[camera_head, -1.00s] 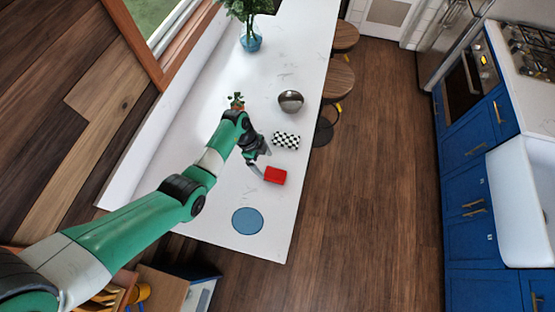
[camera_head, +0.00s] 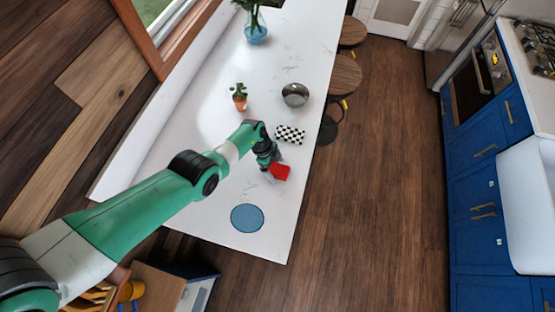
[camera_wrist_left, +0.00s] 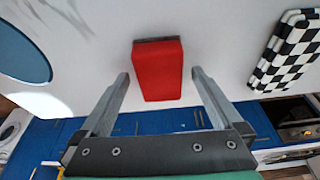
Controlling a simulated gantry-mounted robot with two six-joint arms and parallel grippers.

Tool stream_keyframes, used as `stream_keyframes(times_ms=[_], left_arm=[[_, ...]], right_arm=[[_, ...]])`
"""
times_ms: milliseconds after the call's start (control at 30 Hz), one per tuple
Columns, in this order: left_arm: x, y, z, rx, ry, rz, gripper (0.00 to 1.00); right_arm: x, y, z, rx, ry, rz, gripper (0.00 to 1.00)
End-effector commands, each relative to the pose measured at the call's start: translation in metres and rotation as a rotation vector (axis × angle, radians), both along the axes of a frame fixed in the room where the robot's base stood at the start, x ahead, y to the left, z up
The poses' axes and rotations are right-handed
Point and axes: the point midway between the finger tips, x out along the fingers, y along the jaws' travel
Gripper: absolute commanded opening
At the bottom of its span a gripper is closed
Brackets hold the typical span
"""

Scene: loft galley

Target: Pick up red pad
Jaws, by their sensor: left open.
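The red pad (camera_head: 280,172) is a small red block lying on the white counter (camera_head: 210,185). In the left wrist view the red pad (camera_wrist_left: 158,70) is upright in the picture, ahead of and between my fingers. My left gripper (camera_head: 270,165) is at the pad's left side, low over the counter. In the left wrist view my left gripper (camera_wrist_left: 158,78) is open, with a finger on each side of the pad's near part and a gap on both sides. The arm hides part of the pad's left edge in the head view. My right gripper is out of view.
A checkered block (camera_head: 290,134) lies just behind the pad. A blue round mat (camera_head: 247,218) is in front of it. The counter's right edge is close to the pad.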

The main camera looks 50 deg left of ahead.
Motion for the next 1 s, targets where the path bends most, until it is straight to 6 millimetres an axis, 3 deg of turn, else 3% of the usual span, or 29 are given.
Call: stream_keyframes(times_ms=[33,300,767,1000], left_arm=[[0.0012,-0.0013,-0.009,0.0,-0.001,0.0,1.0],[0.0014,-0.0023,-0.0072,0.0,0.0,0.001,1.0],[0.0012,-0.0022,-0.0074,0.0,0.0,0.001,0.17],[0.0012,-0.0022,-0.0067,0.0,0.0,0.001,0.16]], right_arm=[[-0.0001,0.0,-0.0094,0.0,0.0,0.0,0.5],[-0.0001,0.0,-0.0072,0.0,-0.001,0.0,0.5],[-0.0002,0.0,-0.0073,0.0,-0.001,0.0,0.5],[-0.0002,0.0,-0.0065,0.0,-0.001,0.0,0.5]])
